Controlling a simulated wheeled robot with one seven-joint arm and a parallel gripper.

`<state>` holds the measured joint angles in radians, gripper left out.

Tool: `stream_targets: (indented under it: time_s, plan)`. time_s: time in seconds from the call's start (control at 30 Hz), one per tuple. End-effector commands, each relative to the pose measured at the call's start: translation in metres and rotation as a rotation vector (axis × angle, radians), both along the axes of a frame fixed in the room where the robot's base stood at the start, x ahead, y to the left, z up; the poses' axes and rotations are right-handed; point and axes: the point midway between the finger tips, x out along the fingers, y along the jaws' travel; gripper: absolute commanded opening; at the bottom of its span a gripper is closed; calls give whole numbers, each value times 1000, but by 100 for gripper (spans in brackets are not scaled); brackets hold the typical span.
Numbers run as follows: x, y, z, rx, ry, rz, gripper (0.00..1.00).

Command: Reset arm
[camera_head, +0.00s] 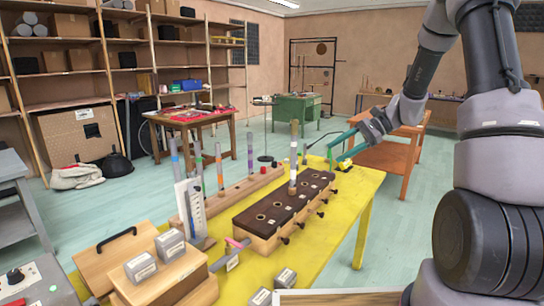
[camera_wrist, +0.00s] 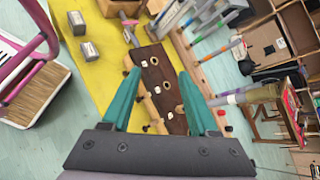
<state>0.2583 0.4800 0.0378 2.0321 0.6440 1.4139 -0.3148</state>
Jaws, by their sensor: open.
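My gripper (camera_head: 334,153) is open in the head view, its teal fingers pointing left above the far end of the yellow table (camera_head: 352,222). Nothing shows between the fingers. In the wrist view the open fingers (camera_wrist: 159,73) spread over a dark-topped wooden box (camera_wrist: 150,58) with round holes. The same box (camera_head: 262,219) stands on the table with knobs along its side. A pale tube (camera_head: 293,165) stands upright in the box, left of the gripper and apart from it. My arm rises on the right.
A wooden rail (camera_head: 240,189) with upright banded tubes lies behind the box. Grey blocks (camera_head: 285,278) and wooden cases (camera_head: 165,265) are at the near end. An orange-brown bench (camera_head: 385,158) stands beyond the gripper. Shelves (camera_head: 65,105) line the left wall.

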Motion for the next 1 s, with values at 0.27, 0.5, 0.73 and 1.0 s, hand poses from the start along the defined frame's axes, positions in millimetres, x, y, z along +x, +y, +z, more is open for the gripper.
stream_targets:
  time_s: [0.27,0.5,0.73,1.0]
  plan:
    - [-70,6,77,-281,-207,147,60]
    - [-131,-2,124,-514,-406,225,60]
    - [-186,-16,157,-726,-619,262,60]
    - [-231,-33,179,-904,-826,268,60]
